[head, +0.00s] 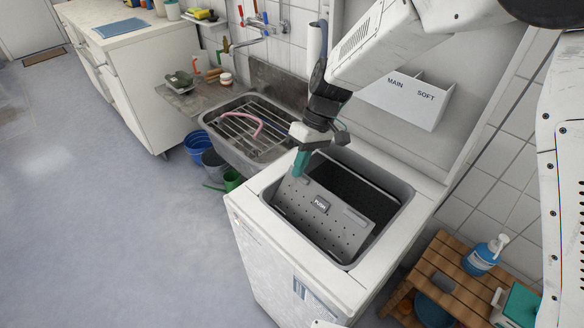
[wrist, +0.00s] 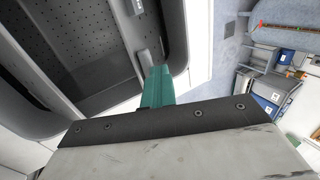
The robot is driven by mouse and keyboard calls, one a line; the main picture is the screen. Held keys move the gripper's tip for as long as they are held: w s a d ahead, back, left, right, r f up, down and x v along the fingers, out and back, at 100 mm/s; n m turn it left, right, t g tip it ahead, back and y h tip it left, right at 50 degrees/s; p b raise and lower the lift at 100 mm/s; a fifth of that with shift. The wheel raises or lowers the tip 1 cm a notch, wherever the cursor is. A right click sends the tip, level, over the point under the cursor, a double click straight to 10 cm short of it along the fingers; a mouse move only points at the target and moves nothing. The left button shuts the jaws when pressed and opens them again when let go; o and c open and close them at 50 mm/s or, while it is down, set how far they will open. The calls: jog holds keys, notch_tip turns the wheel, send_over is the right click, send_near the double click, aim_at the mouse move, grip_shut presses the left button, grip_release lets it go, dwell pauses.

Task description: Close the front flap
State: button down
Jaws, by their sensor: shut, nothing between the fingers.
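The front flap (head: 318,216) is a grey perforated panel with a "PUSH" catch, in the top opening of the white washing machine (head: 258,245). It lies tilted across the front part of the opening, with the dark drum interior (head: 345,183) showing behind it. My gripper (head: 298,172) is shut and empty, its teal fingers pointing down at the flap's upper left corner. I cannot tell whether they touch it. In the wrist view the teal fingers (wrist: 157,88) stand beside a grey edge, with perforated metal (wrist: 75,38) at upper left.
A sink (head: 225,130) with a rack and pink hose stands left of the machine, with buckets (head: 213,162) below. A "MAIN/SOFT" box (head: 420,100) is behind. A wooden stool (head: 450,262) with a blue bottle (head: 484,256) is at right. The floor at left is clear.

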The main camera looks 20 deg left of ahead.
jog(key=shift+w+d+f+g+y, duration=0.25)
jog(key=shift+w+d+f+g, duration=0.25)
jog(key=shift+w+f, duration=0.25)
jog(key=shift+w+d+f+g+y, duration=0.3)
jog(key=shift+w+f+g, duration=0.25)
jog(key=shift+w, duration=0.25)
jog(key=shift+d, duration=0.1)
